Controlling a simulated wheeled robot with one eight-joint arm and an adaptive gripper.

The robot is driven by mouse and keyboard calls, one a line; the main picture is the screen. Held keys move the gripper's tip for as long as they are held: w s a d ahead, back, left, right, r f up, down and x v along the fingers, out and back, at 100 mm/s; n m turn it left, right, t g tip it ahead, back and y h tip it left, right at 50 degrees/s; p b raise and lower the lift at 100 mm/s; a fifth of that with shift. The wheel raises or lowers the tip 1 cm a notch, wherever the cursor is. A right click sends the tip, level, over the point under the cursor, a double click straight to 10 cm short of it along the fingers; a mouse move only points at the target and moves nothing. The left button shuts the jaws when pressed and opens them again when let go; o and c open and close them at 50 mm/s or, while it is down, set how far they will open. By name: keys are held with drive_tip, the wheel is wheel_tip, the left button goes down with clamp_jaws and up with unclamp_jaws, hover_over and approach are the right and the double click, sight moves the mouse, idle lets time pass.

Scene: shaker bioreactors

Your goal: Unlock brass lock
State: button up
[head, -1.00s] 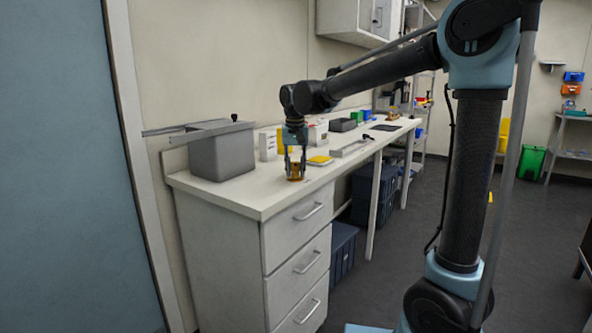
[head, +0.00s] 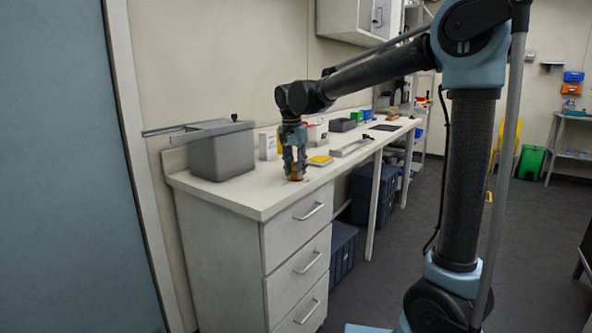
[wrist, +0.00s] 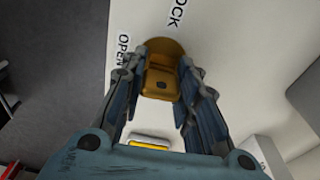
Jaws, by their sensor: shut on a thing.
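The brass lock (head: 294,177) sits on the white counter near its front edge. In the wrist view the brass lock (wrist: 160,82) shows as a round brass base with a squarish raised part with a small dark spot. The printed words "OPEN" (wrist: 123,50) and "LOCK" (wrist: 177,14), the latter partly cut off, lie on the counter beside it. My gripper (head: 294,172) points down from above. Its fingers (wrist: 158,88) are shut on the raised part, one on each side. The fingers hide part of the lock in the head view.
A grey box (head: 222,155) with a metal bar stands left on the counter (head: 240,198). A yellow pad (head: 319,160) lies just right of the lock. White boxes (head: 268,146) stand behind. Drawers (head: 298,219) are below; open floor is at right.

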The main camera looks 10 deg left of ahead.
drive_tip(key=shift+d+m, duration=0.1)
drive_tip(key=shift+m, duration=0.5)
drive_tip(key=o, duration=1.1)
drive_tip(key=shift+o, duration=0.2)
